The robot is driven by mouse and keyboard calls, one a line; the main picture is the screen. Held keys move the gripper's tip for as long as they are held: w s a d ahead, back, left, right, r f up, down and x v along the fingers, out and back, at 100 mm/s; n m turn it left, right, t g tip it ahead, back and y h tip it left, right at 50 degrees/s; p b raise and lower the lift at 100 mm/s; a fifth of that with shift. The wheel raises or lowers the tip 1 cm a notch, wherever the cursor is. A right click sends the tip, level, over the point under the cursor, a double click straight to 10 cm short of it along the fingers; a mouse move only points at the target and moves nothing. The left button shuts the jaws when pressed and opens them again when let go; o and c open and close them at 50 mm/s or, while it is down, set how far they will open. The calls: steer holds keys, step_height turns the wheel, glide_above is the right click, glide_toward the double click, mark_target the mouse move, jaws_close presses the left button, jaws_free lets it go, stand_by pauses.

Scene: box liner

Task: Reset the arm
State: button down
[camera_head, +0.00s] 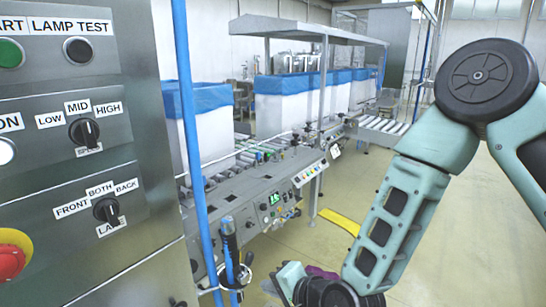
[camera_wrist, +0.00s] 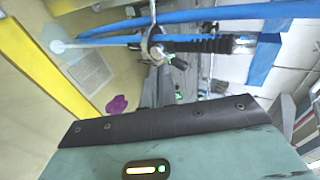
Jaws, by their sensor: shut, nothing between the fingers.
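My arm comes in from the right in the head view, bent at its elbow and reaching down to the bottom edge. My gripper (camera_head: 287,272) is at the lower middle of the head view, partly cut off by the frame.
A control panel (camera_head: 75,150) with knobs and a red button fills the left side. A conveyor (camera_head: 250,200) runs behind it, with white boxes (camera_head: 280,110) lined in blue. A yellow strip (camera_head: 340,221) and a purple thing (camera_head: 322,272) lie on the floor. Open floor lies to the right.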

steer(key=s+d+r+n+g+h, duration=0.3)
steer(key=s+d+r+n, duration=0.4)
steer(key=s, duration=0.4)
steer(key=s+d+r+n+g+h, duration=0.4)
steer(key=s+d+r+n, duration=0.3)
steer(key=s, duration=0.3)
steer(key=shift+s+d+n+g+h+p, duration=0.35)
steer(key=shift+n+g, duration=0.25)
steer(key=shift+n, duration=0.3)
